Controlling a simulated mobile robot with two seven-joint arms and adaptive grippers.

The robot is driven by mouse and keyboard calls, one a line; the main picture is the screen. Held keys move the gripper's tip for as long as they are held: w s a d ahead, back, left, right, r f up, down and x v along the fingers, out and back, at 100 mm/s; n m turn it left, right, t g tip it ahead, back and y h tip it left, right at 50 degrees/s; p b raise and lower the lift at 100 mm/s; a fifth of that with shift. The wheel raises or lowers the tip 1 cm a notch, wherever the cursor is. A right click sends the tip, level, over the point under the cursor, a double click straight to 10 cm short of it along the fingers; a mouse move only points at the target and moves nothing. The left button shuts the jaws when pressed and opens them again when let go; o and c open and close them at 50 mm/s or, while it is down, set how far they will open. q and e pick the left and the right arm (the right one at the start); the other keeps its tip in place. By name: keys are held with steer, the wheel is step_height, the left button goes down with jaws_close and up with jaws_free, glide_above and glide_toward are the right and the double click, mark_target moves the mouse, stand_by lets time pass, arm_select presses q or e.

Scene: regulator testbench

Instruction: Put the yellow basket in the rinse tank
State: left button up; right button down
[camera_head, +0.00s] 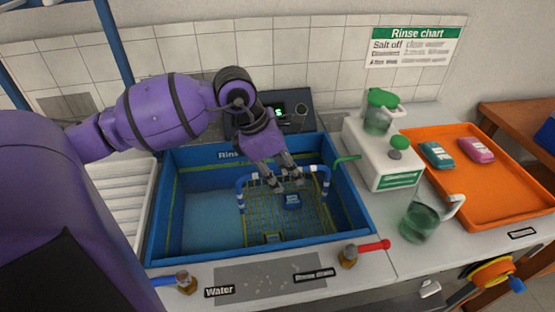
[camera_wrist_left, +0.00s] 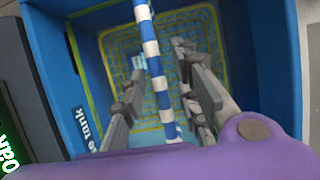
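The yellow wire basket (camera_head: 262,215) is inside the blue rinse tank (camera_head: 160,225), towards its right side. Its blue-and-white striped handle (camera_head: 241,187) stands up over it; the handle also crosses the left wrist view (camera_wrist_left: 152,62). A small blue item (camera_head: 292,201) lies in the basket, and another shows near its front edge. My left gripper (camera_head: 290,182) is over the basket at the handle. In the left wrist view its fingers (camera_wrist_left: 160,95) are apart, one on each side of the handle bar, with gaps visible. My right gripper is not in view.
A white dispenser unit (camera_head: 375,160) and a green jug (camera_head: 418,223) stand right of the tank. An orange tray (camera_head: 480,195) holds two packets. Water (camera_head: 183,283) and drain (camera_head: 350,255) valves sit on the front edge. The tank's left part is clear.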

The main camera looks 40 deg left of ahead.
arm_select(q)
steer(key=v, duration=1.2)
steer(key=shift+p, duration=0.45)
steer(key=shift+f, duration=0.1)
